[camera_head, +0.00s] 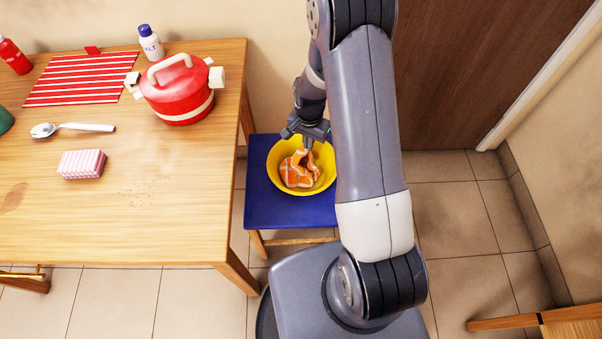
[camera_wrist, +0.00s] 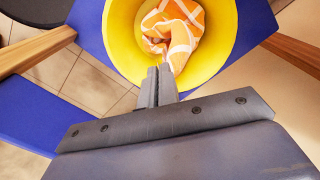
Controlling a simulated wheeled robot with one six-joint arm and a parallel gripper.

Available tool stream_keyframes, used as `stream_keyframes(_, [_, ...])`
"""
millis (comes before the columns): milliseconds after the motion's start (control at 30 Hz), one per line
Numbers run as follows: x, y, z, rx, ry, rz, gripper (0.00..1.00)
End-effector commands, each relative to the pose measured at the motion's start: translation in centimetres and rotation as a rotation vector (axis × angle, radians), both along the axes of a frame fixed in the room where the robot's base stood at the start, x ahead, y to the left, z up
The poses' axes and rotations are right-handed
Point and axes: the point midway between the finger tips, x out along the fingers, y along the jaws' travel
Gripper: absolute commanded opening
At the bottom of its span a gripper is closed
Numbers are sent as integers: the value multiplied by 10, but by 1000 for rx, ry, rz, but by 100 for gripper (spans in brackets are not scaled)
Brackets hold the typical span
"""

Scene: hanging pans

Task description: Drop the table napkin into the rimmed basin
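The table napkin (camera_head: 298,171) is orange with white stripes and lies crumpled inside the yellow rimmed basin (camera_head: 326,178). The basin stands on a small blue-topped stool or table. My gripper (camera_head: 308,146) points down over the basin from its back side. In the wrist view its two fingers (camera_wrist: 160,76) are close together, and a narrowed fold of the napkin (camera_wrist: 180,28) comes up to the fingertips. The bulk of the napkin is below the rim of the basin (camera_wrist: 122,30). Whether it rests on the basin's bottom is hard to tell.
The blue stool (camera_head: 262,208) stands right of a wooden table (camera_head: 150,225). On that table are a red pot (camera_head: 178,100), a salt bottle (camera_head: 150,45), a spoon (camera_head: 75,128), a pink striped sponge (camera_head: 82,164) and a striped mat (camera_head: 75,85). A brown door (camera_head: 470,70) is behind.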

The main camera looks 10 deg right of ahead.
Motion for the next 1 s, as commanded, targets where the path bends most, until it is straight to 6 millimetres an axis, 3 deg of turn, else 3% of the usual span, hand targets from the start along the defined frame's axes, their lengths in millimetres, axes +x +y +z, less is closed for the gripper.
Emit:
stream_keyframes(267, [0, 0, -14, 0, 0, -12, 0])
stream_keyframes(700, [0, 0, -61, 1, 1, -11, 0])
stream_keyframes(1000, [0, 0, -64, 0, 0, -10, 0])
